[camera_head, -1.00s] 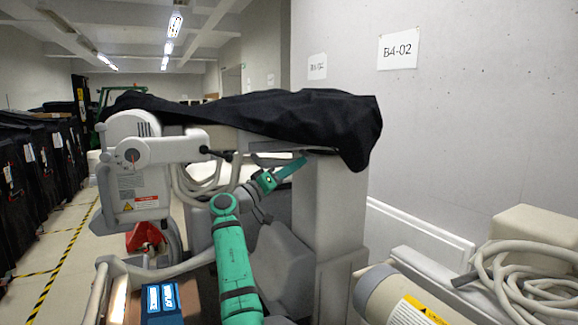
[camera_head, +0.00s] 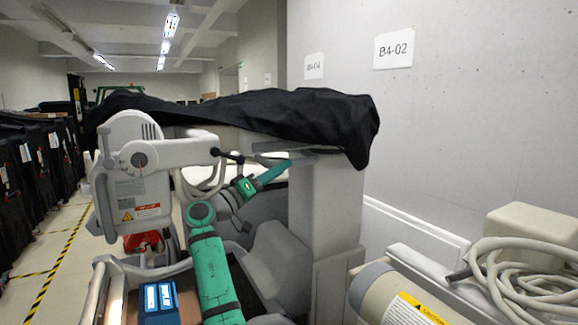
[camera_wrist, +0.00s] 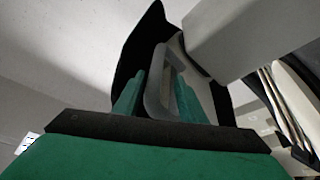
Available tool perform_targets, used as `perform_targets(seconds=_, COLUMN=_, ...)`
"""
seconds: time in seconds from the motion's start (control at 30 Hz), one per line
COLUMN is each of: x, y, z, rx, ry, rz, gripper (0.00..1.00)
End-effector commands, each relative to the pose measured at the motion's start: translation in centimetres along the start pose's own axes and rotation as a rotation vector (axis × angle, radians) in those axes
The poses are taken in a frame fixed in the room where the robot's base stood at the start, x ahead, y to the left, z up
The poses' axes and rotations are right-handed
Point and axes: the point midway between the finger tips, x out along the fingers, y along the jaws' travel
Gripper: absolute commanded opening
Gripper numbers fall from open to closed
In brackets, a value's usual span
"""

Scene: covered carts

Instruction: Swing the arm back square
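The cart's pale jointed arm (camera_head: 180,152) runs rightward from its white head unit (camera_head: 136,178) under the black cover (camera_head: 300,118). In the head view my gripper (camera_head: 280,168) reaches up under the cover, just left of the grey column (camera_head: 325,210); its tips are partly hidden. In the wrist view my gripper (camera_wrist: 160,85) has its two green fingers on either side of one bar of a grey loop handle (camera_wrist: 157,90). Little gap shows, and the fingers look closed on it. The black cover also hangs behind the handle in the wrist view (camera_wrist: 135,50).
A wall with a B4-02 sign (camera_head: 393,49) stands on the right. A coiled grey hose (camera_head: 510,275) and a beige box (camera_head: 530,228) are at front right. Dark covered carts (camera_head: 40,160) line the left, beside a striped-edged aisle (camera_head: 58,255).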

Motion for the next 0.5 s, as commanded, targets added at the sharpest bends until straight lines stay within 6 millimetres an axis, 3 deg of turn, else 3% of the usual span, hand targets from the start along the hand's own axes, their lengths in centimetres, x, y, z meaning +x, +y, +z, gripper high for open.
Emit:
perform_targets(seconds=0.2, x=-3.9, y=0.1, z=-0.1, rx=0.003, ry=0.001, rz=0.000, gripper=0.37)
perform_targets(seconds=0.5, x=-5.5, y=0.2, z=0.0, rx=0.002, ry=-0.001, rz=0.002, gripper=0.37)
